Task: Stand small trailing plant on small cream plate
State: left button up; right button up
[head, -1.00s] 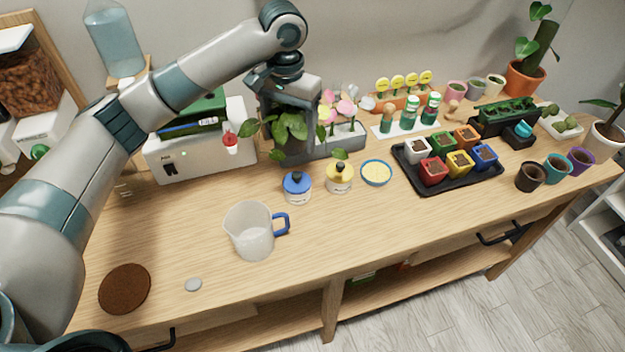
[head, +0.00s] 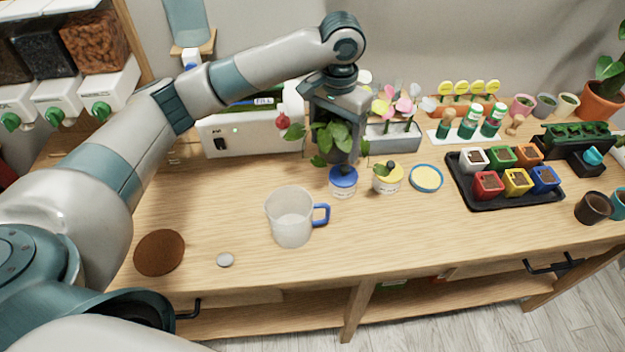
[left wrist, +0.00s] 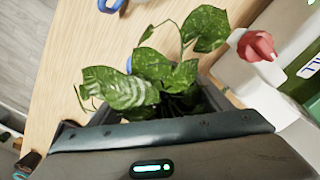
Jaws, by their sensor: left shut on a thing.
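My left gripper (head: 336,128) is shut on the small trailing plant (head: 333,143), in front of the white box and behind the blue-lidded jar. Its green variegated leaves spread around the jaws, and they fill the middle of the left wrist view (left wrist: 150,85). The pot is hidden by leaves and jaws, so I cannot tell whether it touches the table. A small round dish with a pale cream-yellow middle and blue rim (head: 426,178) lies to the right on the table; it is the only cream plate-like thing I see. It looks empty. My right gripper is not in view.
A blue-lidded jar (head: 343,182) and a yellow-lidded jar (head: 387,178) stand between plant and dish. A flower planter (head: 393,137) is behind. A black tray of coloured pots (head: 505,182) is right of the dish. A clear jug (head: 291,217) stands in front.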

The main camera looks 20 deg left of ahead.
pick_arm(q)
jog(key=shift+s+a+f, duration=0.25)
jog(key=shift+s+a, duration=0.05)
jog(key=shift+s, duration=0.15)
jog(key=shift+s+a+f, duration=0.2)
jog(key=shift+s+a, duration=0.05)
jog(key=shift+s, duration=0.15)
jog(key=s+a+f, duration=0.1)
jog(key=s, duration=0.1)
jog(key=s+a+f+p, duration=0.1)
jog(key=s+f, duration=0.1)
jog(key=s+a+f+p, duration=0.1)
jog(key=s, duration=0.1)
jog(key=shift+a+f, duration=0.15)
jog(key=shift+a, duration=0.05)
jog(key=shift+s+f, duration=0.1)
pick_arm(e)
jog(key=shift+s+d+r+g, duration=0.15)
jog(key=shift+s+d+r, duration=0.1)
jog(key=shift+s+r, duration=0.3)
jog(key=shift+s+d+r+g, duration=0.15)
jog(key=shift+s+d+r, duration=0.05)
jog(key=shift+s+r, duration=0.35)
pick_arm(q)
jog(key=shift+f+p, duration=0.65)
jog(key=shift+f, duration=1.35)
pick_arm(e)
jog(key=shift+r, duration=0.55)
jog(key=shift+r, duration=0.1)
